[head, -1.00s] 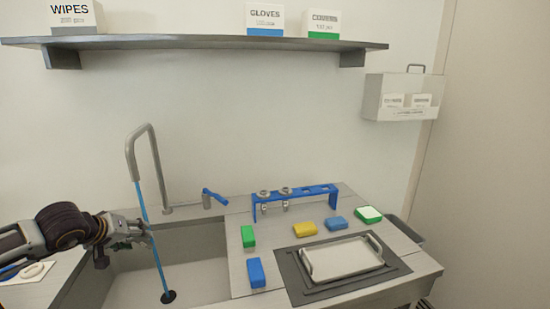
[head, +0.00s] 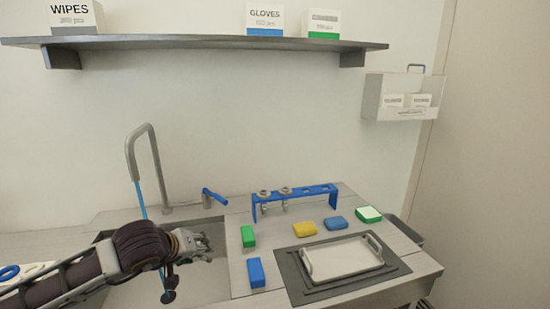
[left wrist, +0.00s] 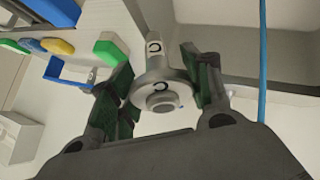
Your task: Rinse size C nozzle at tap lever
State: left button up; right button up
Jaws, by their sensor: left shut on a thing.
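The size C nozzle (left wrist: 160,92), a grey flanged piece marked "C", is between the fingers of my left gripper (left wrist: 163,78), which is shut on it. In the head view my left gripper (head: 205,246) is over the right part of the sink, and the nozzle is hard to make out there. The blue tap lever (head: 214,196) stands behind the sink, right of the grey spout (head: 148,135). A blue water stream (head: 140,196) runs from the spout, partly hidden by my arm. In the left wrist view the stream (left wrist: 262,60) is right of the nozzle, apart from it. My right gripper is not in view.
A blue rack (head: 310,193) holds two nozzles. Green (head: 248,236), blue (head: 255,272) and yellow (head: 304,229) blocks lie on the counter. A white tray (head: 343,258) sits on a dark mat (head: 293,287). A shelf (head: 200,42) spans the wall above.

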pick_arm(q)
jog(key=s+d+r, duration=0.2)
jog(key=d, duration=0.5)
jog(key=s+d+r+m, duration=0.1)
jog(key=s+d+r, duration=0.1)
jog(key=d, duration=0.5)
jog(key=shift+s+d+r+h, duration=0.35)
jog(key=shift+s+h, duration=0.05)
jog(key=shift+s, duration=0.25)
